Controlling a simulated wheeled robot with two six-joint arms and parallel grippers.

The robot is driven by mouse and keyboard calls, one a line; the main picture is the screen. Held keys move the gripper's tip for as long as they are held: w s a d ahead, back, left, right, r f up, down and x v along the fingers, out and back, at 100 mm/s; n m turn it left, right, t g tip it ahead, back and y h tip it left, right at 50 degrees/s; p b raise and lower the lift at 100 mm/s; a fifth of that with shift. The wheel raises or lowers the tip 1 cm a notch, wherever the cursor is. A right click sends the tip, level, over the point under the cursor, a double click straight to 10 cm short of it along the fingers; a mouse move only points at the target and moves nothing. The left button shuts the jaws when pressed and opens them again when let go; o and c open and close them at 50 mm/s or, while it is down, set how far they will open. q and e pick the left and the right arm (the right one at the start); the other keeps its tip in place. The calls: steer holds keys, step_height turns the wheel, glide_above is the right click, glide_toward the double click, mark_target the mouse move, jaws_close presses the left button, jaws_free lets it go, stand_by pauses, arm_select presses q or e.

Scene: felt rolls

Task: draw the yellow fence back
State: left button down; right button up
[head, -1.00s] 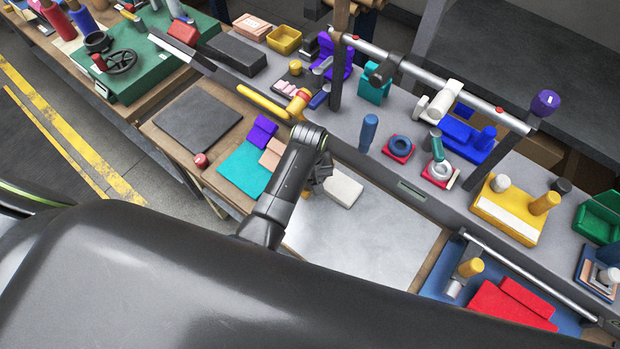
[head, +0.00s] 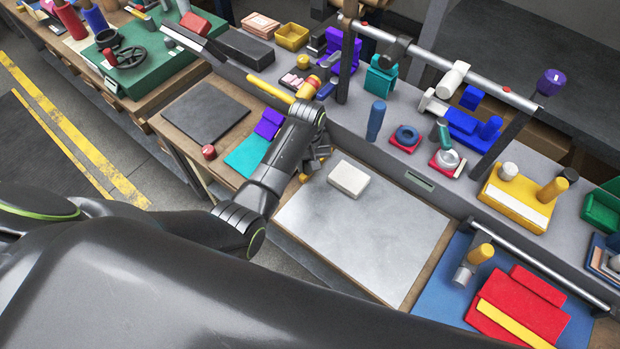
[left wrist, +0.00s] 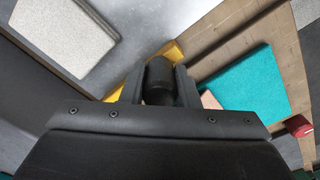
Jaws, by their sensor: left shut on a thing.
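The yellow fence (left wrist: 122,88) shows in the left wrist view as a yellow bar partly hidden behind my left gripper (left wrist: 158,85). A dark round knob (left wrist: 158,72) stands between the two fingers, and they are shut on it. In the head view, only a small yellow piece (head: 303,178) shows beside my left gripper (head: 316,160), at the left edge of the grey metal plate (head: 365,240). Most of the fence is hidden by the arm. My right gripper is not in view.
A pale block (head: 348,179) lies on the plate, just right of the gripper. Left of the arm are a teal sheet (head: 246,156), a purple piece (head: 270,122) and a red knob (head: 208,152). The rest of the plate is clear.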

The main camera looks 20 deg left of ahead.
arm_select(q)
steer(key=shift+a, duration=0.15)
steer(key=shift+w+a, duration=0.1)
steer(key=c, duration=1.1)
jaws_free()
steer(key=shift+r, duration=0.45)
steer(key=shift+r+b, duration=0.6)
steer(key=shift+r, duration=2.7)
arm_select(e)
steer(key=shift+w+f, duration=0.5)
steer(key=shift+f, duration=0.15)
